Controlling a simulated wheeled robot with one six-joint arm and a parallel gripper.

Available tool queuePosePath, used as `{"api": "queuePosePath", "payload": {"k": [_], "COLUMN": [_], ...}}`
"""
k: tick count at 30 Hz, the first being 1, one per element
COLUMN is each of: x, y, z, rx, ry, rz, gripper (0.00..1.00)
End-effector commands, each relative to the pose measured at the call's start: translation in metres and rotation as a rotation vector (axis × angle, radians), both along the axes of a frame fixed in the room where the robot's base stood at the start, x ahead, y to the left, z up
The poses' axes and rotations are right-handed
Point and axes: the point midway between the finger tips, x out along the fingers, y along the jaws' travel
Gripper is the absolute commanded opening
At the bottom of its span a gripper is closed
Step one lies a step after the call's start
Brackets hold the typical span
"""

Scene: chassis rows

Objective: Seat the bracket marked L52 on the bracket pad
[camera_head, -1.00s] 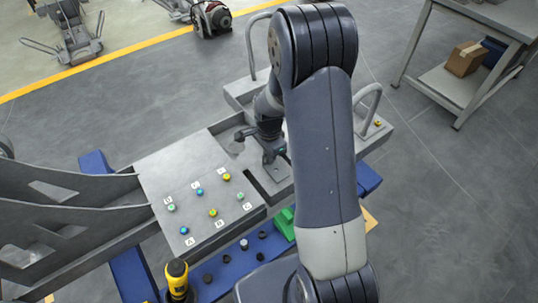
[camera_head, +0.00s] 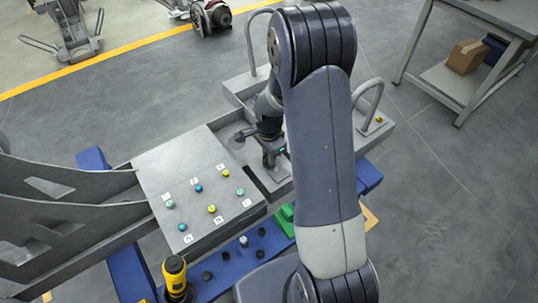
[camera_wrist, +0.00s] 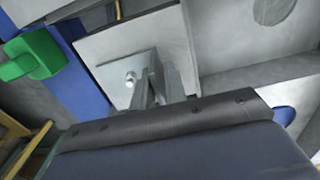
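My gripper (camera_wrist: 158,92) points down at a flat light-grey pad (camera_wrist: 105,45) in the wrist view. A grey metal bracket (camera_wrist: 115,75) with a flat plate and an upright part lies over this pad; a round stud or bolt head shows on its plate. My fingers are on either side of the upright part and appear shut on it. No L52 mark is readable. I cannot tell whether the plate touches the pad. In the head view my gripper (camera_head: 274,155) is low over the grey chassis block (camera_head: 233,93), partly hidden by my arm.
A grey panel (camera_head: 160,160) with several coloured, lettered buttons stands left of the gripper. A green block (camera_head: 285,220) and a yellow-black tool (camera_head: 176,275) are near the blue beam (camera_head: 235,262). Curved handles (camera_head: 250,45) rise beside the work area. A workbench (camera_head: 462,85) stands at right.

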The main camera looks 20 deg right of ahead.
Motion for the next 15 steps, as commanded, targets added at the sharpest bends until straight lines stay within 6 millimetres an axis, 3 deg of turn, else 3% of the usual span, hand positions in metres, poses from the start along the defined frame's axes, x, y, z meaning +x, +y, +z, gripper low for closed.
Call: {"api": "queuePosePath", "payload": {"k": [6,15], "x": [-0.0001,0.0004], "y": [0.0,0.0], "z": [0.0001,0.0048], "rx": [0.0,0.0], "ry": [0.0,-0.002], "rz": [0.0,0.0], "gripper": [0.3,0.3]}}
